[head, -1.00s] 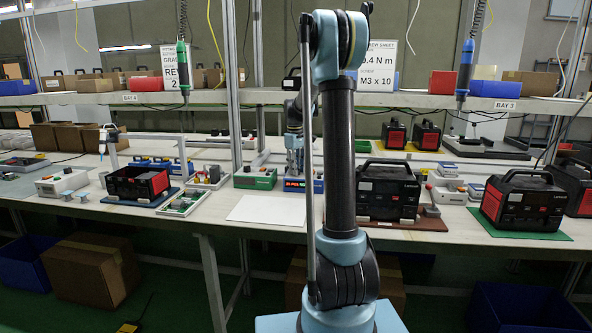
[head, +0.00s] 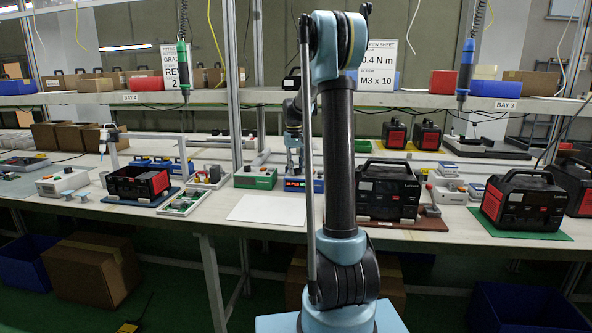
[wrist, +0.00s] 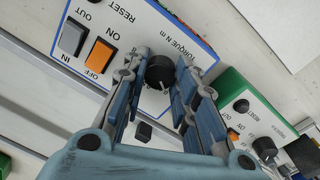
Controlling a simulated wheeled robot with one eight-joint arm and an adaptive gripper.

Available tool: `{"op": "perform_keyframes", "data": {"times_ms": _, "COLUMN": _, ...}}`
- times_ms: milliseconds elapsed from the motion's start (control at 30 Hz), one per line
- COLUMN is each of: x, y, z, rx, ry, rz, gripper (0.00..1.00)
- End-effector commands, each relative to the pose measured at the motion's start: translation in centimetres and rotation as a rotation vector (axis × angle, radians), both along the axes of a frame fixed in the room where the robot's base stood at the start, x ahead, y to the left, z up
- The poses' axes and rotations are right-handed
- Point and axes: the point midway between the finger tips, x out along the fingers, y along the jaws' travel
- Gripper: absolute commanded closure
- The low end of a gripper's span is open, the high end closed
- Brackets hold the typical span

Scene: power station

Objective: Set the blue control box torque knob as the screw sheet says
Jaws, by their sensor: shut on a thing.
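The blue-edged control box (wrist: 130,35) lies tilted across the wrist view, with its "TORQUE N m" lettering beside a black knob (wrist: 159,70). My gripper (wrist: 162,82) is shut on this knob, one finger on each side. A pale pointer mark shows on the knob's lower edge in the picture; most scale numbers are hidden by the fingers. In the head view the blue box (head: 315,186) sits on the bench behind my arm.
A green control box (wrist: 240,105) with its own knob stands close beside the blue one. It also shows in the head view (head: 256,178). A black power unit (head: 388,190) stands to the right. A white sheet (head: 265,208) lies in front on the bench.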

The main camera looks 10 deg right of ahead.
Motion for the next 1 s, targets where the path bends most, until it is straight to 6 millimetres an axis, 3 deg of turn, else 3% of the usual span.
{"op": "perform_keyframes", "data": {"times_ms": 400, "x": 0.04, "y": -0.01, "z": 0.01, "rx": -0.001, "ry": 0.0, "rz": -0.192, "gripper": 0.98}}
{"op": "perform_keyframes", "data": {"times_ms": 933, "x": 0.03, "y": 0.05, "z": 0.01, "rx": 0.0, "ry": 0.0, "rz": -0.219, "gripper": 0.98}}
{"op": "perform_keyframes", "data": {"times_ms": 967, "x": 0.03, "y": 0.05, "z": 0.01, "rx": 0.0, "ry": 0.0, "rz": -0.219, "gripper": 0.72}}
{"op": "perform_keyframes", "data": {"times_ms": 1000, "x": 0.03, "y": 0.05, "z": 0.01, "rx": 0.0, "ry": 0.0, "rz": -0.219, "gripper": 0.62}}
